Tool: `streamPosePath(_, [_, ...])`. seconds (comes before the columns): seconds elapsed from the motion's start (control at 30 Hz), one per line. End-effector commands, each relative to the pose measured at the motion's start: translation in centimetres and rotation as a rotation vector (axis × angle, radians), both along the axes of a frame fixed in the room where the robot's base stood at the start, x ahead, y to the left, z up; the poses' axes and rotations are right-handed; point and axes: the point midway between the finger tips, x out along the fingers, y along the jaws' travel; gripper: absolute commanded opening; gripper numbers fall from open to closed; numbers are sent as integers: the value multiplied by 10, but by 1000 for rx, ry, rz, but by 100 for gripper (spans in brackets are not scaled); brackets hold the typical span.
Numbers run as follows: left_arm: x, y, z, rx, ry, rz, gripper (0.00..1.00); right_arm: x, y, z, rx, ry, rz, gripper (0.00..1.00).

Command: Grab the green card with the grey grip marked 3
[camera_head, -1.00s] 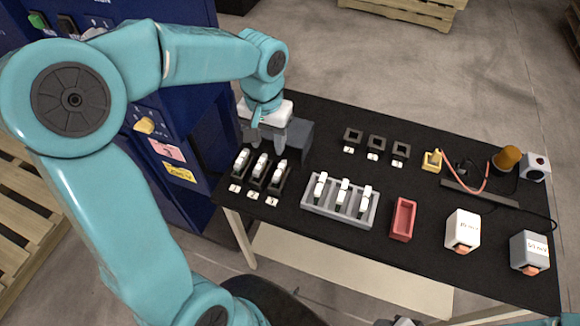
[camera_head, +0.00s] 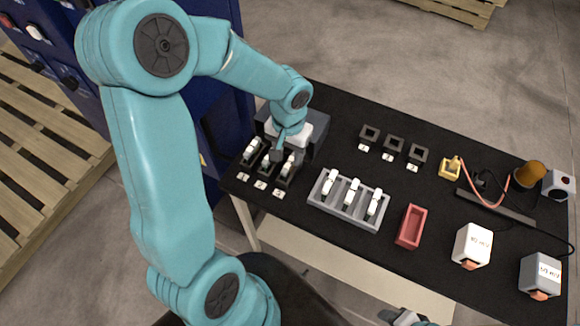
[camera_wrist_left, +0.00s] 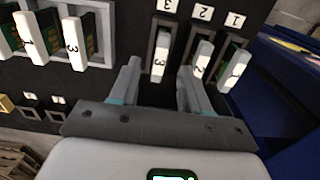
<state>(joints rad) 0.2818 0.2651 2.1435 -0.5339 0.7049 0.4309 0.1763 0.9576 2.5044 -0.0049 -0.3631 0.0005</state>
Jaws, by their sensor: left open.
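Three cards stand in black holders at the table's left end. The card with the light grip marked 3 (camera_wrist_left: 160,55) is the one nearest the grey rack; it also shows in the head view (camera_head: 289,164). In the wrist view, cards marked 2 (camera_wrist_left: 203,57) and 1 (camera_wrist_left: 236,66) stand to its right. My left gripper (camera_wrist_left: 159,72) is open, with its fingers on either side of the card marked 3; it also shows in the head view (camera_head: 280,152). I cannot tell whether they touch it. A grey part at the bottom edge, probably my right gripper (camera_head: 405,317), is cut off.
A grey rack (camera_head: 318,203) with three white-gripped cards stands close by on the black table. Empty black holders (camera_head: 393,145) stand behind it, and a red tray (camera_head: 411,227) to its right. A blue cabinet (camera_head: 215,110) and a dark grey box (camera_head: 318,125) border the holders.

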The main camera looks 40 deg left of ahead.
Motion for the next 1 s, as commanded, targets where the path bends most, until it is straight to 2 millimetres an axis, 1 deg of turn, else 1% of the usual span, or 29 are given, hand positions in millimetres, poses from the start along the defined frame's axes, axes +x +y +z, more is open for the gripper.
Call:
streamPosePath(0.13, [1,0,-14,-2,5,1,47,0,0,4,0,1,1,43])
streamPosePath(0.23, [3,1,-31,-3,6,0,47,0,0,8,0,0,0,43])
streamPosePath(0.3, [4,2,-43,-2,5,1,47,0,0,6,0,0,0,43])
streamPosePath(0.37, [4,2,-49,-1,3,-1,47,0,0,6,0,0,0,43])
streamPosePath(0.47, [5,2,-54,-1,1,1,47,0,0,6,0,0,0,43])
streamPosePath(0.63, [6,2,-54,-1,-1,1,47,0,0,6,0,0,0,43])
streamPosePath(0.67, [6,2,-54,-1,-1,1,44,0,0,6,0,0,0,43])
streamPosePath(0.7, [6,2,-54,-1,-1,1,31,0,0,6,0,0,0,43])
streamPosePath(0.8, [6,2,-54,-1,-1,1,0,0,0,6,0,0,0,43])
streamPosePath(1.0, [6,2,-54,0,0,1,0,0,0,6,0,0,0,43])
